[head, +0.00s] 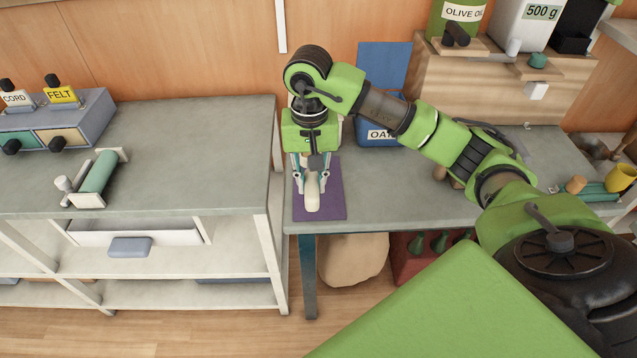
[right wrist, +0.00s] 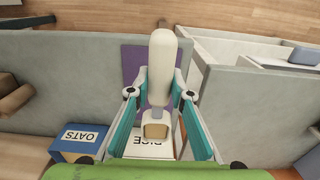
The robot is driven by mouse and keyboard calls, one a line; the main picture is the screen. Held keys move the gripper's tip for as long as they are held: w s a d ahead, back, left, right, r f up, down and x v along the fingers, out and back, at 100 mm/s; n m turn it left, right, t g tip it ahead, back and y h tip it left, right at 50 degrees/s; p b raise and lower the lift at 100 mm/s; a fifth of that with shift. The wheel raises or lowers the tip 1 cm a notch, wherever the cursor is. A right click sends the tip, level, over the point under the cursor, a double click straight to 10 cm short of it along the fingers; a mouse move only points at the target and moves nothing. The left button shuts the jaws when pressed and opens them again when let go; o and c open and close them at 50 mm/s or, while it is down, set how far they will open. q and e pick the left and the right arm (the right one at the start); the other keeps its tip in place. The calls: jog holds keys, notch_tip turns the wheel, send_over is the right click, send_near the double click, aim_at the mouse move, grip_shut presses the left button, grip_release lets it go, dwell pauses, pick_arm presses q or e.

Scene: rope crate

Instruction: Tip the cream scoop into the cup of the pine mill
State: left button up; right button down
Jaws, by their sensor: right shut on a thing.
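My right gripper (head: 312,188) is shut on the cream scoop (head: 312,196) above the purple mat (head: 334,210) at the bench's left end. In the right wrist view, the scoop's thick handle (right wrist: 162,65) points up the picture between the fingers of the right gripper (right wrist: 162,97). Its small squarish bowl (right wrist: 155,130) is on the other side of the fingers; I cannot tell what it holds. A wooden piece (head: 440,173) is mostly hidden behind my right arm and also shows cut off in the right wrist view (right wrist: 14,97). It may be the pine mill; I see no cup clearly. My left gripper is out of view.
A blue OATS box (head: 380,133) stands behind the mat, and a white RICE box (right wrist: 150,150) stands beside it. A yellow mug (head: 621,177) and a green roller (head: 600,192) are at the far right. A grey side bench (head: 200,160) stands at left across a narrow gap.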

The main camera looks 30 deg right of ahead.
jog(key=w+d+f, duration=0.1)
jog(key=f, duration=0.1)
jog(key=w+d+f, duration=0.1)
jog(key=d+f, duration=0.1)
jog(key=w+d+f+p, duration=0.1)
jog(key=w+f, duration=0.1)
jog(key=shift+w+d, duration=0.1)
jog(key=shift+d, duration=0.1)
jog(key=f, duration=0.1)
jog(key=f+p, duration=0.1)
jog(key=f, duration=0.1)
jog(key=shift+w+d+f, duration=0.2)
jog(key=shift+d, duration=0.05)
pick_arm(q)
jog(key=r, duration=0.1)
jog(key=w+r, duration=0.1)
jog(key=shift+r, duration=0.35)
pick_arm(e)
jog(key=shift+f, duration=0.2)
jog(key=c, duration=1.8)
grip_release()
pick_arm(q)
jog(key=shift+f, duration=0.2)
